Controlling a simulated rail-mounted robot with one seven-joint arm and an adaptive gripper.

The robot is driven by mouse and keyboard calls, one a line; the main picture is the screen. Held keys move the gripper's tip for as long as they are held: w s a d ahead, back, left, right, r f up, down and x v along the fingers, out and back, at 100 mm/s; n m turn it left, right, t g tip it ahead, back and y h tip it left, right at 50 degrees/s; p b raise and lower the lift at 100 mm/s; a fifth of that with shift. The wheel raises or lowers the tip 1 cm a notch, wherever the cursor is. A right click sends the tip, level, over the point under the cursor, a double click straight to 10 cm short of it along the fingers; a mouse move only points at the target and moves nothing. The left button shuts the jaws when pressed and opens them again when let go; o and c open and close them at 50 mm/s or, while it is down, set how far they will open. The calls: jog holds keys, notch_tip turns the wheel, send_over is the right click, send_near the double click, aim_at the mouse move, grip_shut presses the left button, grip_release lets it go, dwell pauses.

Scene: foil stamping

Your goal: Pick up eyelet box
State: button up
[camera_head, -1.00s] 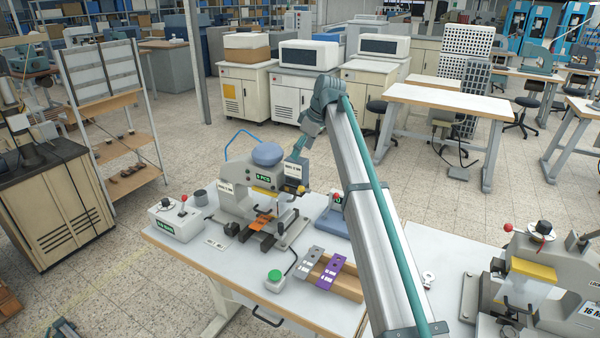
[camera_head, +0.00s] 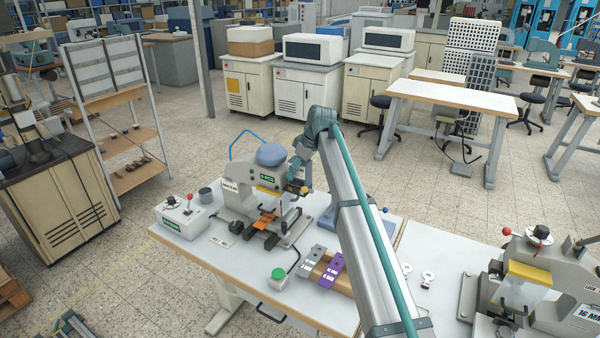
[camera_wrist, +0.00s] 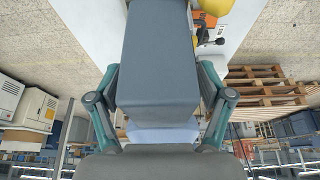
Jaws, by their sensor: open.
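In the wrist view a large grey-blue box (camera_wrist: 155,85) fills the middle, between the spread teal fingers of my gripper (camera_wrist: 158,70). Its visible face is plain, with no label, so I cannot tell for certain that it is the eyelet box. Gaps show beside the fingers, and a light blue part (camera_wrist: 162,135) lies below it in the picture. In the head view my gripper (camera_head: 298,172) is small, behind and beside the grey stamping press (camera_head: 245,185), and the box there cannot be clearly made out.
On the white table (camera_head: 215,258) are a control box (camera_head: 180,222), a green button (camera_head: 278,274) and grey and purple plates (camera_head: 330,270). A blue base (camera_head: 328,220) is partly behind my arm. Another press (camera_head: 550,275) stands at right.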

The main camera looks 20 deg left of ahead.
jog(key=c, duration=1.5)
jog(key=shift+r, duration=0.1)
jog(key=shift+w+r+b, duration=0.1)
jog(key=shift+r+b, duration=0.25)
jog(key=shift+r, duration=0.45)
jog(key=s+d+r+b, duration=0.1)
jog(key=s+r+b, duration=0.1)
jog(key=s+r, duration=0.1)
jog(key=s+d+r+b, duration=0.1)
jog(key=s+r, duration=0.3)
jog(key=s, duration=0.2)
jog(key=s+d+r+b, duration=0.1)
jog(key=s+r+b, duration=0.1)
jog(key=s+r, duration=0.2)
jog(key=shift+s+r+b, duration=0.15)
jog(key=shift+s+b, duration=0.15)
jog(key=shift+s, duration=0.15)
jog(key=shift+r, duration=0.15)
jog(key=shift+r+p, duration=1.05)
jog(key=shift+r, duration=0.3)
